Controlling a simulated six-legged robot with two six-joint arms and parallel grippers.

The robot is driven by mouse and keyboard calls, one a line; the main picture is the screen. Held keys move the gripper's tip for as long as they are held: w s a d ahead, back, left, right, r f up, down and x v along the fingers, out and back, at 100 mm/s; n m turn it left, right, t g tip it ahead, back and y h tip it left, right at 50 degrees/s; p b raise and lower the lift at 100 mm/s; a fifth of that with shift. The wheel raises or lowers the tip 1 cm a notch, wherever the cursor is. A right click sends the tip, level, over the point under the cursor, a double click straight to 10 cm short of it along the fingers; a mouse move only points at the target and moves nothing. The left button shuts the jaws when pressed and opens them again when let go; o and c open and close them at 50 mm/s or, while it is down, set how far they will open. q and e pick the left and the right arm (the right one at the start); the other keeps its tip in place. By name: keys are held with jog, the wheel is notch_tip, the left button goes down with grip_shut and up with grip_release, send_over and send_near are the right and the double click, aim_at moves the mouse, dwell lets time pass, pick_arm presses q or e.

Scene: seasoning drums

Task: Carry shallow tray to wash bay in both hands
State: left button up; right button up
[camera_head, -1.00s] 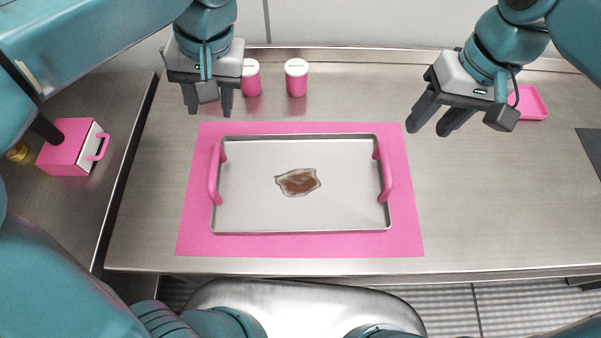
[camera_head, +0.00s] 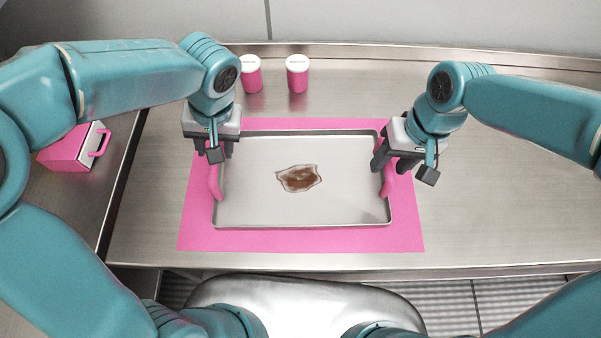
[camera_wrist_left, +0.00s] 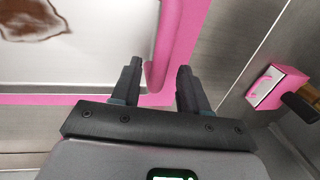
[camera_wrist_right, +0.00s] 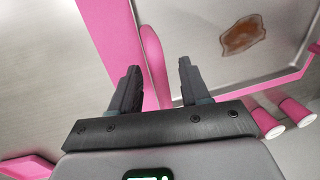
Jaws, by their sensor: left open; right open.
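The shallow tray (camera_head: 255,205) is a grey metal tray lying flat on a pink mat (camera_head: 300,242). It has a pink handle at each end and a brown stain (camera_head: 299,178) near its middle. My left gripper (camera_head: 220,150) is open over the left handle (camera_head: 215,182); in the left wrist view that handle (camera_wrist_left: 175,45) runs between the spread fingers. My right gripper (camera_head: 385,163) is open at the right handle (camera_head: 390,183); in the right wrist view the handle (camera_wrist_right: 155,62) lies between the fingers, closer to the left one. Contact with either handle cannot be told.
Two pink drums with white lids, one on the left (camera_head: 252,76) and one on the right (camera_head: 297,75), stand behind the tray. A pink box with a handle (camera_head: 75,150) is on the left-hand counter. A pink dish (camera_wrist_right: 28,168) shows in the right wrist view. The steel counter's front right is clear.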

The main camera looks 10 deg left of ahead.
pick_arm(q)
jog(key=shift+w+a+f, duration=0.1)
jog(key=shift+a+f, duration=0.05)
jog(key=shift+f, duration=0.9)
pick_arm(e)
jog(key=shift+a+f, duration=0.15)
jog(key=shift+f, duration=0.9)
pick_arm(q)
grip_shut()
pick_arm(e)
grip_shut()
